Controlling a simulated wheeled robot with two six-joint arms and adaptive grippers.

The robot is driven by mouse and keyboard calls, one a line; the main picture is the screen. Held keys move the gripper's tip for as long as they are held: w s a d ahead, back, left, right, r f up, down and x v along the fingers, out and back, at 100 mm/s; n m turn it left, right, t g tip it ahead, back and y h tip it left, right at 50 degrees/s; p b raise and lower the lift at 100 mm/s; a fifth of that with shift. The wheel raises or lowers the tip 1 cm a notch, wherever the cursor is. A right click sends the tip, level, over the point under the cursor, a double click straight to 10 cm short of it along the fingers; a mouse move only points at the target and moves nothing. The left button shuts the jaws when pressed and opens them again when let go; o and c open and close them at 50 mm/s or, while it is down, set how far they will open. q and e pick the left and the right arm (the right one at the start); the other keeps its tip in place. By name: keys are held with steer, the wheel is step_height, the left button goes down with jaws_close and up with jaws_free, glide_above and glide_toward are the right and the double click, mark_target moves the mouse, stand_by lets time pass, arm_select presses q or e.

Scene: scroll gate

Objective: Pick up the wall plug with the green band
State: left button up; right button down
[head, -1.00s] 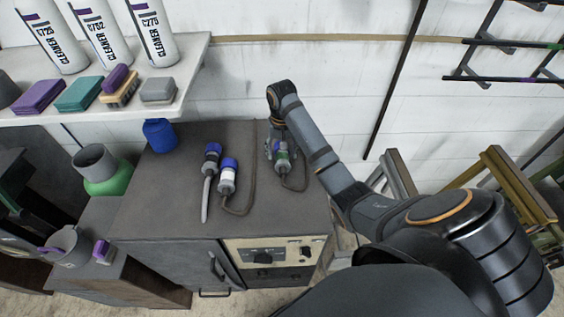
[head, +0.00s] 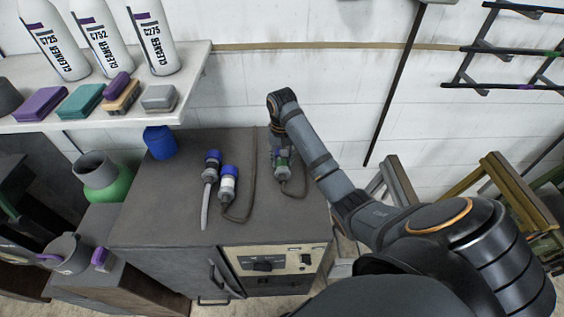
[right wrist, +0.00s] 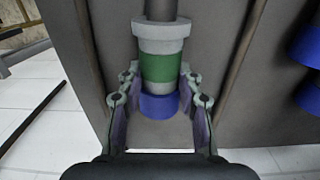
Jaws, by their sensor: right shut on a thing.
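The wall plug with the green band (head: 283,162) is at the right side of the dark cabinet top in the head view. In the right wrist view the same plug (right wrist: 160,68) shows its grey body, green band and blue end. My right gripper (head: 279,152) is over this plug, its fingers on either side. In the right wrist view the right gripper (right wrist: 158,105) has its two fingers closed against the plug near the blue end. Whether the plug touches the cabinet top is hard to tell. My left gripper is not in view.
Two other plugs, one dark-banded (head: 210,166) and one white-banded (head: 228,184), lie to the left on the cabinet top (head: 160,215). A shelf (head: 190,98) with cleaner bottles and sponges is at the upper left. A blue bottle (head: 160,141) stands at the cabinet's back left.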

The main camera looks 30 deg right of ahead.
mark_target(280, 169)
steer(key=shift+r+p, duration=0.35)
steer(key=shift+r, duration=0.15)
step_height(280, 169, up, 3)
steer(key=shift+a+r+p, duration=0.1)
steer(key=shift+r+p, duration=0.1)
steer(key=shift+p, duration=1.05)
steer(key=s+a+r+p, duration=0.1)
steer(key=p, duration=0.1)
steer(key=s+a+r+p, duration=0.1)
steer(key=r+p, duration=0.1)
steer(key=p, duration=0.1)
steer(key=s+r+p, duration=0.1)
steer(key=r+p, duration=0.1)
steer(key=shift+a+r+p, duration=0.2)
steer(key=shift+a+p, duration=0.15)
steer(key=shift+a, duration=0.05)
steer(key=s+a+r+p, duration=0.3)
steer(key=s+a+p, duration=0.3)
steer(key=s, duration=0.1)
steer(key=shift+a, duration=0.35)
